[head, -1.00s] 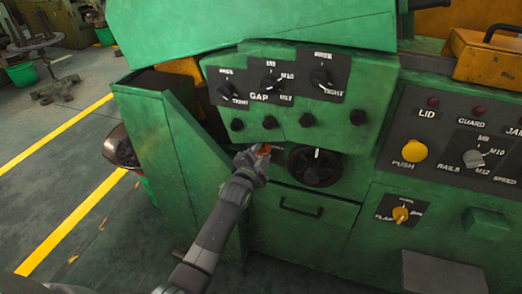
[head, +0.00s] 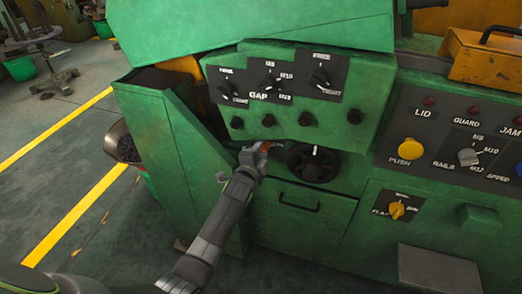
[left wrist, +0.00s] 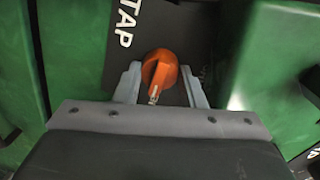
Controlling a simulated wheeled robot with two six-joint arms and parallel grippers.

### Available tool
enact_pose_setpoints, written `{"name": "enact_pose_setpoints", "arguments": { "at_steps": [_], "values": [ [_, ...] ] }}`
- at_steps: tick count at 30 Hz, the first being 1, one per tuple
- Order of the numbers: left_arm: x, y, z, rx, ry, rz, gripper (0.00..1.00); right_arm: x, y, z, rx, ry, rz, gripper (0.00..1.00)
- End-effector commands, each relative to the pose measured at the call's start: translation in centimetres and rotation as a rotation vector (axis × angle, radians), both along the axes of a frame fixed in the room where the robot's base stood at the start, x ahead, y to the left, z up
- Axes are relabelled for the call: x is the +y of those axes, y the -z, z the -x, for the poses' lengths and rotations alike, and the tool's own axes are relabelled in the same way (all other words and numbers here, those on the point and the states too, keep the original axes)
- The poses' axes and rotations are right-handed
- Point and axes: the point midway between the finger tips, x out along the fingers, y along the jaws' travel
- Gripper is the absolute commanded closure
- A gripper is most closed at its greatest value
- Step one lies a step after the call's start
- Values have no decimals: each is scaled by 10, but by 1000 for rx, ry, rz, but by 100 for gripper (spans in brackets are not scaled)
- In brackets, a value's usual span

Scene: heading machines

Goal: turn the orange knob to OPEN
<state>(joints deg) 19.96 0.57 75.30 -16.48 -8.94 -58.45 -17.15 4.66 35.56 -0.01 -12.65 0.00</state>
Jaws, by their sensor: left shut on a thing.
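The orange knob (left wrist: 160,72) sits on a dark plate lettered TAP in the left wrist view. Its pale pointer mark faces the bottom of that view, toward my gripper's palm. My left gripper (left wrist: 161,84) is shut on the knob, one finger on each side. In the head view the left gripper (head: 252,157) reaches the green machine's front, and only a little of the orange knob (head: 265,146) shows past it. The OPEN marking cannot be read in either view. My right gripper is not in view.
A black dial (head: 314,164) is just right of the gripper. A panel with GAP selectors (head: 269,84) and a row of small black knobs is above. A yellow PUSH button (head: 411,148) and a yellow flap knob (head: 397,211) are farther right.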

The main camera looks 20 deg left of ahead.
Motion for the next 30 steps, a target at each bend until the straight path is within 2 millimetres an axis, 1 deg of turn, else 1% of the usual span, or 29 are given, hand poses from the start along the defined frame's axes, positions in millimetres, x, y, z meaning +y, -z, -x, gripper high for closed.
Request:
{"name": "enact_pose_setpoints", "arguments": {
  "at_steps": [4, 5, 9, 10, 18, 22, 26, 30],
  "values": [
    [0, 2, 1, 3, 0, 2, 87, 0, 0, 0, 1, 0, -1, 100],
    [0, 2, 1, 3, 0, 2, 62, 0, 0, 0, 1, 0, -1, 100],
    [0, 1, 0, 3, 0, 2, 44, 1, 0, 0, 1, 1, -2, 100],
    [0, 1, 0, 3, 0, 2, 42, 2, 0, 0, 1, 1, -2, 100],
    [0, 0, 1, 1, 0, 2, 42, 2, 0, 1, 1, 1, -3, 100],
    [0, -1, 8, 3, 0, 2, 42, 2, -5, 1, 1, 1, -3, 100],
    [1, -4, 26, 3, -1, 5, 42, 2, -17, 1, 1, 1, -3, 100],
    [2, -7, 53, 5, -1, 5, 42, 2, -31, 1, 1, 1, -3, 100]
  ]
}}
